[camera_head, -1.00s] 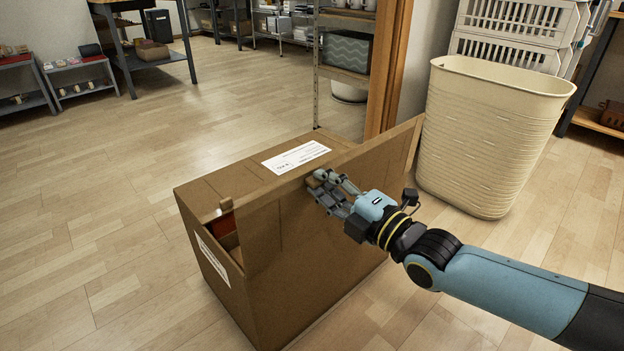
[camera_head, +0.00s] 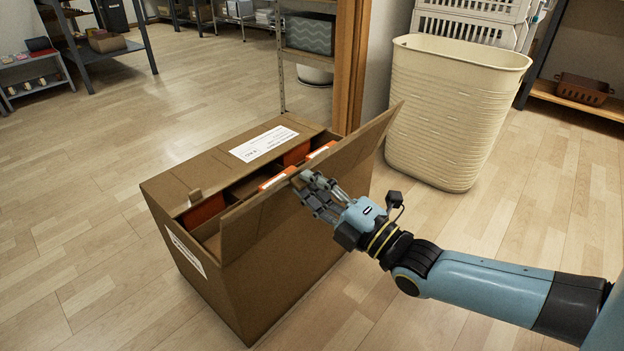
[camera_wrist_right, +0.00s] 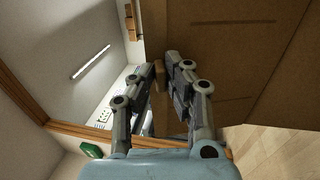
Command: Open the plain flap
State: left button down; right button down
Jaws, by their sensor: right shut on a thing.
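The cardboard box (camera_head: 255,290) stands on the floor. Its plain flap (camera_head: 365,145) is partly open, tilted out toward me, with a gap behind its top edge. The other flap, with a white label (camera_head: 263,143), lies flat over the far side. My right gripper (camera_head: 317,187) is at the plain flap's outer edge, near its middle, and is shut on a small tab there; the fingers mostly hide the tab. The right wrist view shows the fingers (camera_wrist_right: 163,76) closed at the edge of the brown cardboard (camera_wrist_right: 215,40). My left gripper is out of view.
Orange items (camera_head: 205,211) show inside the box through the gap. A tall cream bin (camera_head: 455,110) stands behind and right of the box. A wooden post (camera_head: 348,65) rises behind it. The floor to the left is clear.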

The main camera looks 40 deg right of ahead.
jog(key=c, duration=1.4)
grip_release()
jog(key=shift+f, duration=0.35)
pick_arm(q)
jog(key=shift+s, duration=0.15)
pick_arm(e)
jog(key=shift+o, duration=0.2)
jog(key=v, duration=1.2)
jog(key=shift+r, duration=0.15)
